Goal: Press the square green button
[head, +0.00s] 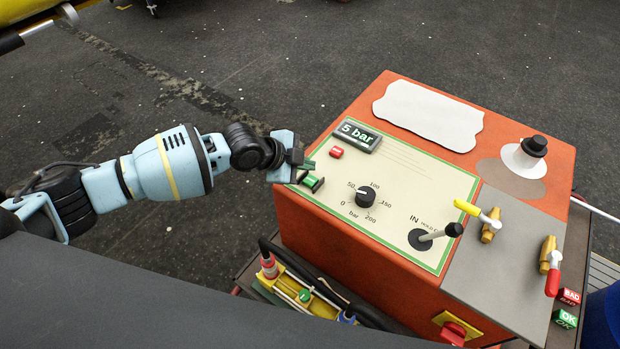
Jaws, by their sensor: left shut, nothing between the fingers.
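An orange control box (340,245) stands on the right with a cream panel (420,185) on its top. A small green piece (314,184), which looks like the square green button, shows at the panel's left edge, partly covered by my left gripper. My left gripper (304,172) is shut and empty at that edge, right beside the green piece. I cannot tell whether its fingertips touch it. My right gripper is not in view.
Beside the gripper are a small red button (336,152) and a "5 bar" display (358,135). Open floor lies behind the box.

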